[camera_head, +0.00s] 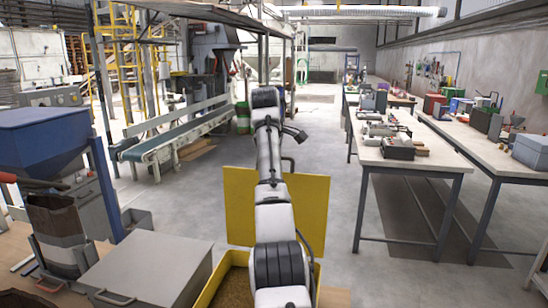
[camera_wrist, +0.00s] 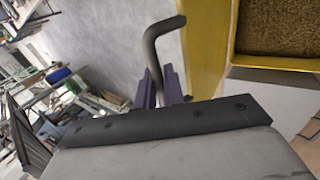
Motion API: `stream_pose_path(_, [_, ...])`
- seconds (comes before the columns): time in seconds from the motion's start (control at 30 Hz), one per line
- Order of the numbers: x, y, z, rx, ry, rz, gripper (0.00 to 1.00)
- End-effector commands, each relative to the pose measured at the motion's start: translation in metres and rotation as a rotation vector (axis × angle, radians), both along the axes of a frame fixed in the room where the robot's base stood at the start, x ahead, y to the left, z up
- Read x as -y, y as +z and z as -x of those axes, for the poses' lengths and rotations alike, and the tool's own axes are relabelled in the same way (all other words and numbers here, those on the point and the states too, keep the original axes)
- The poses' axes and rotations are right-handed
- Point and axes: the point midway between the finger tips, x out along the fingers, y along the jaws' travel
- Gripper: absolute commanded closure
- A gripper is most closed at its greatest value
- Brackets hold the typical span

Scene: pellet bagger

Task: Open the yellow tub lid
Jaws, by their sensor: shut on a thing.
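The yellow tub (camera_head: 236,262) stands at the bottom middle of the head view, with brown pellets showing inside. Its yellow lid (camera_head: 240,205) is raised, standing roughly upright at the tub's far side, partly hidden behind my arm. In the wrist view the lid (camera_wrist: 198,40) shows nearly edge-on, with the tub's rim (camera_wrist: 275,63) and pellets to its right. My gripper (camera_wrist: 160,84) has its purple fingers shut on the dark bent lid handle (camera_wrist: 153,48). My arm covers the middle of the lid in the head view, and the grip itself is not clear there.
A grey box with a handle (camera_head: 150,265) stands close left of the tub. A blue hopper (camera_head: 45,140) is farther left. Workbenches (camera_head: 420,155) with tools stand at the right. A conveyor (camera_head: 175,140) lies beyond at the left. The floor (camera_head: 345,225) right of the lid is clear.

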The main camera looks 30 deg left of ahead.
Motion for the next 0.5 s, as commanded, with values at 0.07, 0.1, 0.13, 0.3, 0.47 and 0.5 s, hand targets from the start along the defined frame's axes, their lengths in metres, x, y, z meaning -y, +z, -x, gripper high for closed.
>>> stream_pose_path(0.07, [-0.0009, -0.0045, 0.0005, -0.008, 0.003, 0.004, 1.00])
stream_pose_path(0.1, [-0.0009, -0.0046, 0.0004, -0.008, 0.003, 0.004, 1.00])
stream_pose_path(0.13, [-0.0009, -0.0046, 0.0004, -0.008, 0.003, 0.004, 1.00])
stream_pose_path(0.3, [-0.0007, -0.0037, 0.0004, -0.007, 0.002, 0.003, 0.75])
stream_pose_path(0.47, [-0.0005, -0.0021, 0.0002, -0.004, 0.001, 0.001, 0.75])
stream_pose_path(0.5, [-0.0005, -0.0018, 0.0002, -0.003, 0.001, 0.001, 0.75])
